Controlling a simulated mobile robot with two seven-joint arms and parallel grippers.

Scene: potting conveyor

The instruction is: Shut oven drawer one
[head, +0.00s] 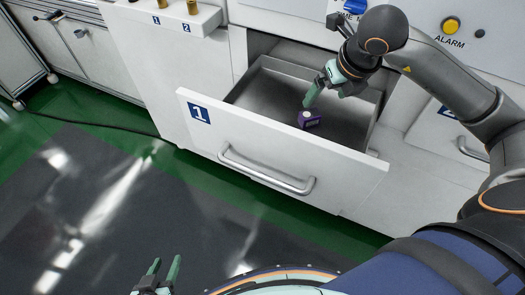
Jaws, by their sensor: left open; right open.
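Oven drawer one (345,175) is pulled out from the white cabinet. Its white front carries a blue "1" label (198,113) and a metal bar handle (265,172). A small purple item with a pale round end (310,121) lies on the drawer's grey floor. My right gripper (314,97) is open, with its green fingers over the drawer interior just above the purple item; I cannot tell whether they touch it. My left gripper (165,270) is open and empty at the bottom edge, over the floor, well away from the drawer front.
A second drawer with a handle (470,150) is to the right. A yellow alarm button (451,26) and a blue knob (355,6) sit on the panel above. A black cable (95,124) crosses the green floor at left. The dark mat (130,215) before the drawer is clear.

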